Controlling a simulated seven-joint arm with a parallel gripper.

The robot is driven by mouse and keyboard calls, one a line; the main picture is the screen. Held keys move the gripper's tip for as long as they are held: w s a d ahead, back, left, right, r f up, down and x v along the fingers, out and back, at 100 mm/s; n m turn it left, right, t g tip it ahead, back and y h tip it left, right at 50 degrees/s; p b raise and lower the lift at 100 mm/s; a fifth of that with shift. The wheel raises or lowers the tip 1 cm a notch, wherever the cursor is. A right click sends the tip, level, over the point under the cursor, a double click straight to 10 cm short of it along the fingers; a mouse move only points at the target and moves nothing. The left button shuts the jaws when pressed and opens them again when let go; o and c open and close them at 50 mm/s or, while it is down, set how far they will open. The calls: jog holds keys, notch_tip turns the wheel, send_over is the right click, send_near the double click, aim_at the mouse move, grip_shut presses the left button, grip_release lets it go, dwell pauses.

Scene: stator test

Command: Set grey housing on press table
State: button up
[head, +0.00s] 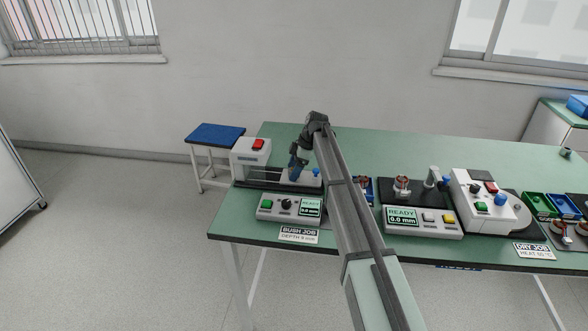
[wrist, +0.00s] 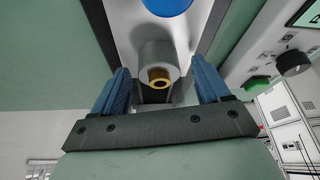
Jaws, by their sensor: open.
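In the wrist view a grey cylindrical housing (wrist: 152,50) with a brass-coloured ring (wrist: 159,78) at its near end is on a pale press surface (wrist: 122,18). My gripper (wrist: 160,70) is open, with one blue finger on each side of the housing and visible gaps to both. In the head view my gripper (head: 294,168) is low over the left press station (head: 250,153), and its fingers and arm hide the housing there. I cannot tell whether the housing's far end rests fully on the surface.
A blue round part (wrist: 168,5) is just beyond the housing. A control box (head: 290,208) with a READY display stands in front of the press. A second station (head: 422,222) is to the right of my arm.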

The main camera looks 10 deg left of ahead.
jog(key=v, duration=1.4)
